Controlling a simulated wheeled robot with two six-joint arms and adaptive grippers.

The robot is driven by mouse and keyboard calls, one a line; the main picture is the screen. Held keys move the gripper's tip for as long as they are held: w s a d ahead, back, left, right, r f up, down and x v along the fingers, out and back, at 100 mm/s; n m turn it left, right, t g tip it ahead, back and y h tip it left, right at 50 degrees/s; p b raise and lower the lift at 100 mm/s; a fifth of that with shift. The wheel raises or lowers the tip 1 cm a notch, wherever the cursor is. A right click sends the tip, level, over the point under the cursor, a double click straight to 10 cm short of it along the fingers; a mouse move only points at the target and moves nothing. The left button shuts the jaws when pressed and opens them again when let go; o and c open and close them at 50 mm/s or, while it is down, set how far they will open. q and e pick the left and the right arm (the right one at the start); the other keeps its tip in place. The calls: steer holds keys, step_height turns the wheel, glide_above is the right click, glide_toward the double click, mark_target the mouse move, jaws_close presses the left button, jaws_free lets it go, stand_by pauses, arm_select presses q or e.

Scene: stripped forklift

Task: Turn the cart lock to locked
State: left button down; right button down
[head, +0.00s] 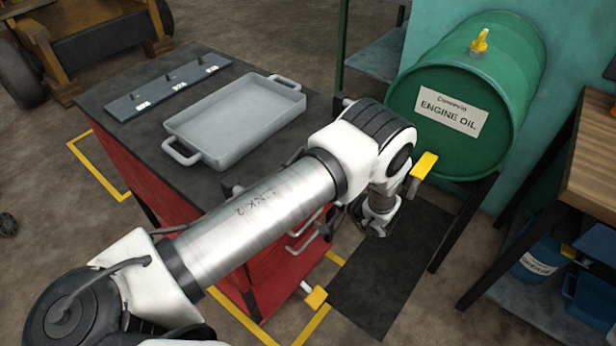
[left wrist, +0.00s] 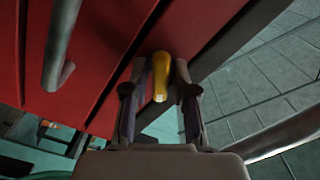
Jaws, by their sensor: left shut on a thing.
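The red cart (head: 278,262) has a dark top (head: 105,90) and drawers with grey handles. In the left wrist view a yellow lever (left wrist: 161,78), which looks like the cart lock, sits at the edge of the red drawer fronts (left wrist: 105,45). My left gripper (left wrist: 160,90) has its two fingers on either side of this lever and is shut on it. In the head view my left gripper (head: 378,218) is low beside the cart's drawer side, and the lever between its fingers is hidden there. My right gripper is in neither view.
A green engine oil drum (head: 415,100) on a stand, with a yellow tap handle (head: 424,166), is close beside my left wrist. A grey tray (head: 235,120) lies on the cart. A yellow-ended part (head: 315,297) sticks out low. A wooden bench (head: 595,165) is at right.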

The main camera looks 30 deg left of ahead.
arm_select(q)
steer(key=m, duration=0.3)
steer(key=shift+m, duration=0.3)
steer(key=shift+w+m+b, duration=0.1)
steer(key=shift+m+b, duration=0.2)
steer(key=shift+m, duration=1.2)
steer(key=c, duration=1.2)
jaws_free()
steer(key=shift+f, duration=0.1)
steer(key=shift+o, duration=0.2)
steer(key=d, duration=0.7)
steer(key=shift+s, duration=0.25)
steer(key=shift+d+f, duration=0.1)
steer(key=shift+d, duration=0.15)
